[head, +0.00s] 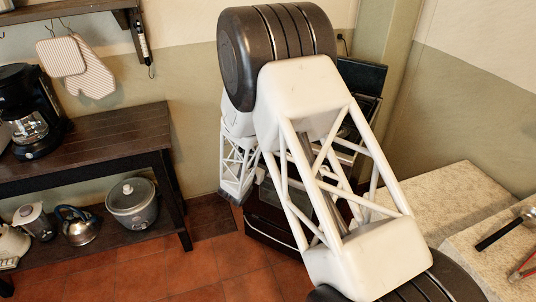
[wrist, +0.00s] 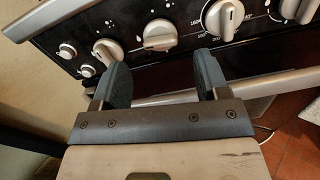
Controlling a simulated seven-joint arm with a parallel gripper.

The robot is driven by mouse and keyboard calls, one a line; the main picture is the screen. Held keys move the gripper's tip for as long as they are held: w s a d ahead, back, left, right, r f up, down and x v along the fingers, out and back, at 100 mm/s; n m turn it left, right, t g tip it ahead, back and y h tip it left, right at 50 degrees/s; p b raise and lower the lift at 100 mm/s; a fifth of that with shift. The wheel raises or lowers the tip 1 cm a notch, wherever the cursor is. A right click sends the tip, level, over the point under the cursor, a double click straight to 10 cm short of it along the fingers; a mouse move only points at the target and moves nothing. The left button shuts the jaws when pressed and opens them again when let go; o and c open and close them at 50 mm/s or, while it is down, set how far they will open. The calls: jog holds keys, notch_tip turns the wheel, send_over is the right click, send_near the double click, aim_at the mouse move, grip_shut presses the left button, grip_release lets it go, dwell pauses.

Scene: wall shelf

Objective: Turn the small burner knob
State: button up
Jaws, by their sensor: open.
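The stove front panel (wrist: 185,50) crosses the top of the wrist view, dark with white markings. It carries several large pale knobs: one at the left (wrist: 108,50), one in the middle (wrist: 160,35), one to the right (wrist: 223,17) and one at the far right edge (wrist: 300,10). I cannot tell which is the small burner knob. My gripper (wrist: 160,63) is open and empty, its two dark fingers pointing at the panel, with the middle knob between and beyond them. Contact is not visible. In the head view my arm hides the gripper and knobs; the stove (head: 270,215) shows partly behind it.
Two small round buttons (wrist: 67,50) sit at the panel's left end. A pale oven handle bar (wrist: 170,95) runs below the panel, behind the fingers. A dark shelf table (head: 90,130) stands left, with a coffee maker (head: 30,115). A stone counter (head: 450,205) stands right.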

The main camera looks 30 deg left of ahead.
jog(key=shift+w+d, duration=0.2)
jog(key=shift+w, duration=2.25)
jog(key=shift+c, duration=0.3)
